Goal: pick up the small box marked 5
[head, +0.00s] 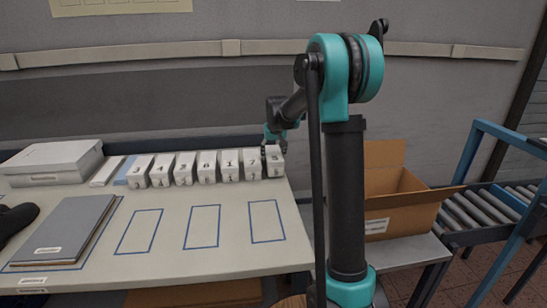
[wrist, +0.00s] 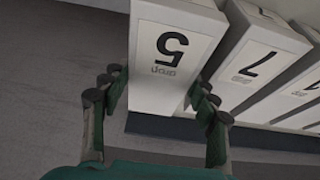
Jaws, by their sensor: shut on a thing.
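The small white box marked 5 (wrist: 172,52) fills the middle of the wrist view, its numeral upside down there. In the head view the box (head: 275,163) is at the right end of a row of similar numbered boxes. My gripper (wrist: 155,100) has its dark fingers on both sides of the box and is shut on it. In the head view my gripper (head: 273,138) is at the box's top and back. I cannot tell whether the box is clear of the table.
The box marked 7 (wrist: 250,65) stands close beside it, with several more along the row. The table (head: 210,265) has blue outlined rectangles in front, bare. A grey folder (head: 65,228) lies at left. An open cardboard box (head: 405,212) stands right, near a roller conveyor (head: 480,210).

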